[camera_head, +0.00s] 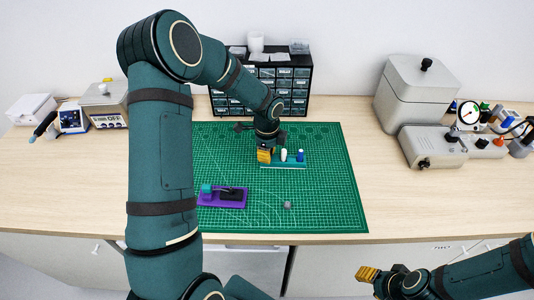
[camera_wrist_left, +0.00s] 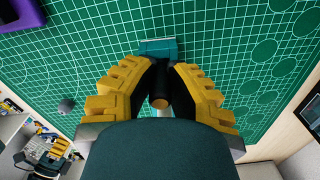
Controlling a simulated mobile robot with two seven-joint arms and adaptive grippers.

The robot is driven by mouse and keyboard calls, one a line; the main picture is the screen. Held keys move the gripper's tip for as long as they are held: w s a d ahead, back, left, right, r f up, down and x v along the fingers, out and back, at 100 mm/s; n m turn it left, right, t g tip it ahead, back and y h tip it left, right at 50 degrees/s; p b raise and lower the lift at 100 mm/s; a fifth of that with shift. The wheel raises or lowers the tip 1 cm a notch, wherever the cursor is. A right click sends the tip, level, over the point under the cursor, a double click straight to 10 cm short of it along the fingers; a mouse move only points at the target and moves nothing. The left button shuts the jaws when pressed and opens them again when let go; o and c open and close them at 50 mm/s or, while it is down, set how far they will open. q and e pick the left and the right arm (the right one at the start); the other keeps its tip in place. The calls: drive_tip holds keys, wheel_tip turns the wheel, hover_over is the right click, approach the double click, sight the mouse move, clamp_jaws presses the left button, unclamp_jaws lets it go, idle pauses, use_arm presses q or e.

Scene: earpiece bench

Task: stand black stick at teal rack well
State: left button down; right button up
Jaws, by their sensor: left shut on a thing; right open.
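The teal rack (camera_head: 297,164) lies on the green mat, with a white stick (camera_head: 283,155) and a blue stick (camera_head: 300,156) standing in it. My left gripper (camera_head: 264,156) is at the rack's left end. In the left wrist view the left gripper (camera_wrist_left: 160,88) is shut on the black stick (camera_wrist_left: 158,84), whose near end looks brown. The teal rack (camera_wrist_left: 158,45) shows just beyond the fingertips. Whether the stick's far end is in a well is hidden. My right gripper (camera_head: 367,273) is open and empty, low in front of the bench.
A purple tray (camera_head: 208,203) with a black piece and a teal piece lies at the mat's left. A small grey object (camera_head: 287,205) lies near the mat's front. A drawer cabinet (camera_head: 296,95) stands behind. The mat's right side is clear.

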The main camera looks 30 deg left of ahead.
use_arm(q)
drive_tip(key=shift+f, duration=0.25)
drive_tip(key=c, duration=1)
unclamp_jaws()
drive_tip(key=shift+r, duration=0.1)
wheel_tip(320, 180, up, 12)
drive_tip(key=shift+f, duration=0.1)
